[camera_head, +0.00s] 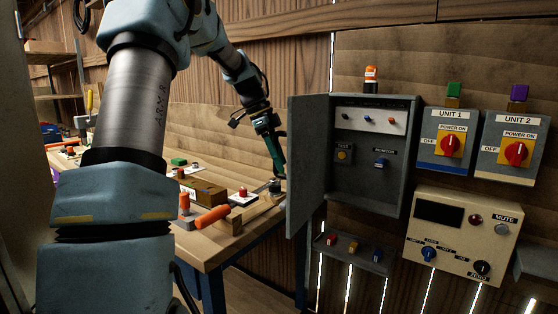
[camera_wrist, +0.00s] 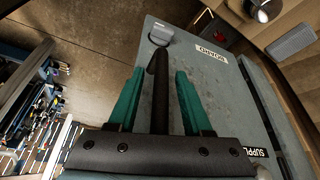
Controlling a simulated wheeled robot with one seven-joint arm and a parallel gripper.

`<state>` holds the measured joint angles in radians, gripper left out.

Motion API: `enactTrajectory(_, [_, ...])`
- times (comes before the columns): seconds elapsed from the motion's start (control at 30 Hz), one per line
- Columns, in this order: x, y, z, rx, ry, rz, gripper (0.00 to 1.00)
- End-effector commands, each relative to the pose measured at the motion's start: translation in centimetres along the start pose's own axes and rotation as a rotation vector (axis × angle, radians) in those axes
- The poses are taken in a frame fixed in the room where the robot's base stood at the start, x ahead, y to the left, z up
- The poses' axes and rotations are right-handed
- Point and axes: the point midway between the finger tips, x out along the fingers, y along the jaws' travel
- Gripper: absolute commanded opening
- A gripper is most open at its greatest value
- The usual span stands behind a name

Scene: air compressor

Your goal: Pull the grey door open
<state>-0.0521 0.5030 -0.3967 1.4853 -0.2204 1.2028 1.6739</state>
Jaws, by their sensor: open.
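The grey door (camera_head: 307,160) stands swung out from the grey box (camera_head: 375,185) on the wall, so the box's inside shows. My gripper (camera_head: 281,172) is on the left, outer side of the door, close to it; I cannot tell if it touches. In the wrist view, my gripper's teal fingers (camera_wrist: 160,75) are open and apart, with a dark hooked bar between them. Beyond them is a grey labelled panel (camera_wrist: 225,105), which seems to be the door's outer face. A grey knob-like part (camera_wrist: 162,34) sits near its top corner, beyond the fingertips.
A wooden workbench (camera_head: 215,245) with tools and blocks lies left of the door. Right of the box are the UNIT 1 (camera_head: 445,140) and UNIT 2 (camera_head: 510,145) switches and a beige control panel (camera_head: 462,240). A small shelf of buttons (camera_head: 353,255) is below the box.

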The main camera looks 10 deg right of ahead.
Motion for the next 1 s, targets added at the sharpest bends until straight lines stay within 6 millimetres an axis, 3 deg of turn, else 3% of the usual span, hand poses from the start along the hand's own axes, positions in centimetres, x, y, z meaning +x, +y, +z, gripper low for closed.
enactTrajectory(0.53, [-9.2,-0.1,0.1,-0.001,-0.001,-0.004,0.50])
enactTrajectory(0.7, [-10.3,0.0,0.1,-0.001,-0.001,-0.002,0.50])
enactTrajectory(1.0, [-10.3,0.0,0.1,-0.002,-0.001,-0.001,0.50])
